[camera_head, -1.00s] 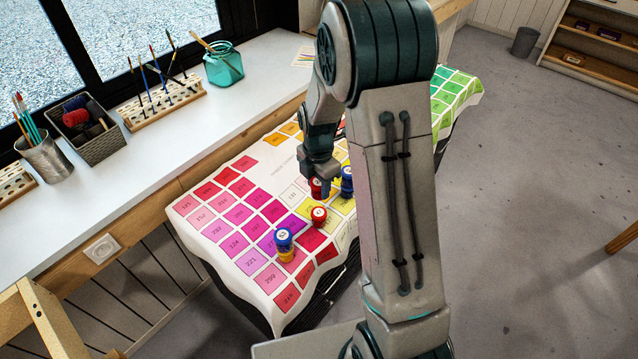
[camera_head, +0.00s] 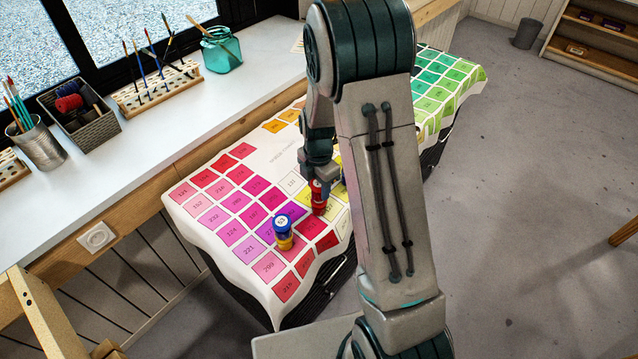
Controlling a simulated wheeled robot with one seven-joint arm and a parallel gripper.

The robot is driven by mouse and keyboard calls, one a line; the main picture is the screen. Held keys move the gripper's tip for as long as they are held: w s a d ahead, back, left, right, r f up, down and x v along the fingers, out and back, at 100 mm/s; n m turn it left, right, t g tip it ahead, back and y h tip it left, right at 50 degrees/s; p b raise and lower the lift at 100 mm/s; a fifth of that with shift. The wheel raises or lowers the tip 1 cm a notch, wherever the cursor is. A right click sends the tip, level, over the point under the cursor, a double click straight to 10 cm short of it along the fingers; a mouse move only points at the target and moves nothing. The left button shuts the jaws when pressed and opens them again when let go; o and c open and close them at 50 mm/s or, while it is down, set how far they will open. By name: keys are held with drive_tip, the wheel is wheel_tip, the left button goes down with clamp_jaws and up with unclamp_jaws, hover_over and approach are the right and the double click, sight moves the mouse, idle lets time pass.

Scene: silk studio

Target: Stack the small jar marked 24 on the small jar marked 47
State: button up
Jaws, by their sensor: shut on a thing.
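A red jar (camera_head: 318,207) stands upright on the colour-chart cloth. A second red jar (camera_head: 317,188) is in line right above it, and the two look in contact, though a thin gap cannot be ruled out. My gripper (camera_head: 319,178) points down and is shut on the upper red jar. Its fingers are small and partly hidden by my arm. The numbers on both red jars are too small to read, so I cannot tell which is 24 or 47.
A blue-lidded jar with a yellowish lower part (camera_head: 284,235) stands left of and nearer than the red jars. My arm hides part of the cloth-covered table (camera_head: 235,265) to the right. Brushes and pots stand on the white sill (camera_head: 165,130) at the left.

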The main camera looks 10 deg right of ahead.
drive_tip(key=shift+f+b, duration=0.6)
drive_tip(key=shift+f, duration=0.05)
drive_tip(key=o, duration=1.1)
drive_tip(key=shift+r, duration=0.15)
wheel_tip(320, 180, up, 14)
drive_tip(key=s+r+m+t, duration=0.1)
drive_tip(key=s+r+m, duration=0.1)
drive_tip(key=s+m, duration=0.5)
drive_tip(key=s+r+m+t, duration=0.1)
drive_tip(key=s+r+m, duration=0.1)
drive_tip(key=s+m, duration=0.5)
drive_tip(key=s+r+m+t+b, duration=0.1)
drive_tip(key=s+r+m, duration=0.1)
drive_tip(key=s+m, duration=0.5)
drive_tip(key=shift+d+r+m, duration=0.1)
drive_tip(key=shift+d+m, duration=0.05)
drive_tip(key=shift+m, duration=0.85)
